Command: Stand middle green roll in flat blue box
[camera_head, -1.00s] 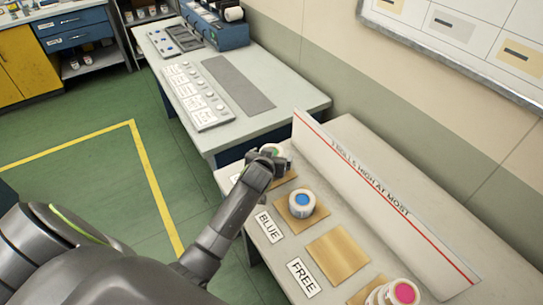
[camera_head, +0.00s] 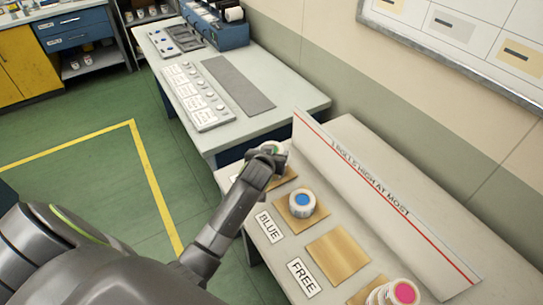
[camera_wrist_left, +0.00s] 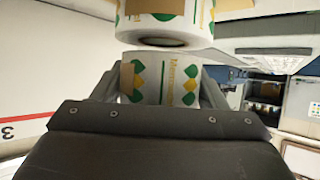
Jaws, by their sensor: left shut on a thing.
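My left gripper (camera_head: 268,156) is over the far end of the near table, at the pad beyond the blue-core roll. It is shut on a white roll with green and yellow print (camera_wrist_left: 165,78), which sits between the fingers in the left wrist view. A second roll with the same print (camera_wrist_left: 165,25) is just above it in that picture; I cannot tell whether the two touch. In the head view a green core (camera_head: 275,149) shows, partly hidden by the gripper. No flat blue box can be made out. My right gripper is not in view.
A blue-core roll (camera_head: 302,202) stands on a wooden pad by the BLUE label (camera_head: 269,227). The pad (camera_head: 338,252) by the FREE label (camera_head: 304,278) is empty. Pink-core rolls (camera_head: 403,292) are at the near end. An upright white board (camera_head: 375,200) runs along the back.

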